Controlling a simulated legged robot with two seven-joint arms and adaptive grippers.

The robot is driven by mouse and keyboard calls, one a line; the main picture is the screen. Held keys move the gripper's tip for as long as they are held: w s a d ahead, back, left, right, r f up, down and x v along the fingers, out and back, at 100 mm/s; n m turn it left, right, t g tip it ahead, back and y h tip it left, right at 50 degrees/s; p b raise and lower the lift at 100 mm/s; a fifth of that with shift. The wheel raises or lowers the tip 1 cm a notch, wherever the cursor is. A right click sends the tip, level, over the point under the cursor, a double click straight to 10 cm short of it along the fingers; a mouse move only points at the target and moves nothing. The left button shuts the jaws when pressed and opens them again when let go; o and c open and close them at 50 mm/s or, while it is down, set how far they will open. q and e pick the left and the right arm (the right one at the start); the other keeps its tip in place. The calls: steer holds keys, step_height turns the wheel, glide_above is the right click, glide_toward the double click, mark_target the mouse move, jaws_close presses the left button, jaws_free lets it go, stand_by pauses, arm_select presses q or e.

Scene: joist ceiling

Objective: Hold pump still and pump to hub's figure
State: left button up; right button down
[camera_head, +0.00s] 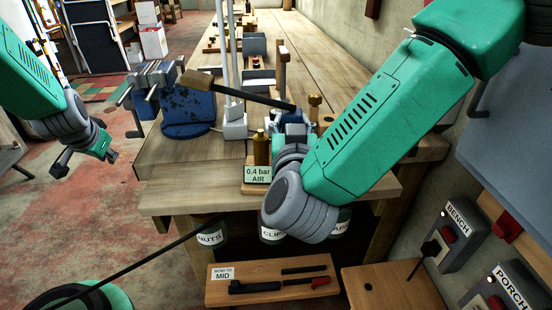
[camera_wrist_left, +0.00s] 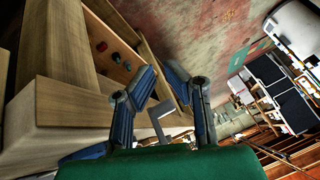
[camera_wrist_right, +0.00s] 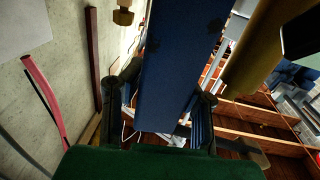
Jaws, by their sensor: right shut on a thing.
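The pump's blue body (camera_head: 282,116) stands at the near end of the wooden bench, partly hidden by my right arm. A dark lever (camera_head: 250,96) runs up and left from it to a wooden grip (camera_head: 197,80). My right gripper (camera_head: 296,132) is at the blue body. In the right wrist view its fingers stand either side of a broad blue part (camera_wrist_right: 182,70). A brass cylinder (camera_head: 261,148) stands beside it, above a sign (camera_head: 257,174) reading "0,4 bar AIR". My left gripper (camera_head: 112,156) hangs left of the bench, empty, its fingertips apart in the left wrist view (camera_wrist_left: 160,78).
A blue vise (camera_head: 188,112) stands on the bench, left of the pump. Labelled jars (camera_head: 210,236) hang under the front edge. A lower board (camera_head: 272,280) carries dark tools and a "BEND TO MID" card. Switch boxes (camera_head: 459,232) are at right. Floor at left is open.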

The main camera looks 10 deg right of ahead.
arm_select(q)
steer(key=w+d+r+t, duration=0.1)
steer(key=w+r, duration=0.2)
steer(key=r, duration=0.3)
steer(key=w+d+r+m+t, duration=0.1)
steer(key=w+r+t, duration=0.1)
steer(key=r, duration=0.4)
steer(key=w+d+r+t, duration=0.1)
steer(key=w+d+r, duration=0.1)
steer(key=w+r, duration=0.2)
steer(key=shift+w+r+m, duration=0.15)
steer(key=shift+w+r, duration=0.05)
steer(key=shift+r, duration=0.55)
steer(key=shift+w+r+m, duration=0.15)
steer(key=shift+w+r, duration=0.05)
steer(key=shift+r, duration=0.5)
steer(key=w+d+r+m+t+h, duration=0.2)
steer(key=d+r+m+h, duration=0.15)
steer(key=d+r, duration=0.75)
steer(key=m+g+y, duration=0.2)
steer(key=m+g, duration=0.9)
steer(key=g, duration=0.2)
glide_above(199, 75)
steer(key=shift+f, duration=2.7)
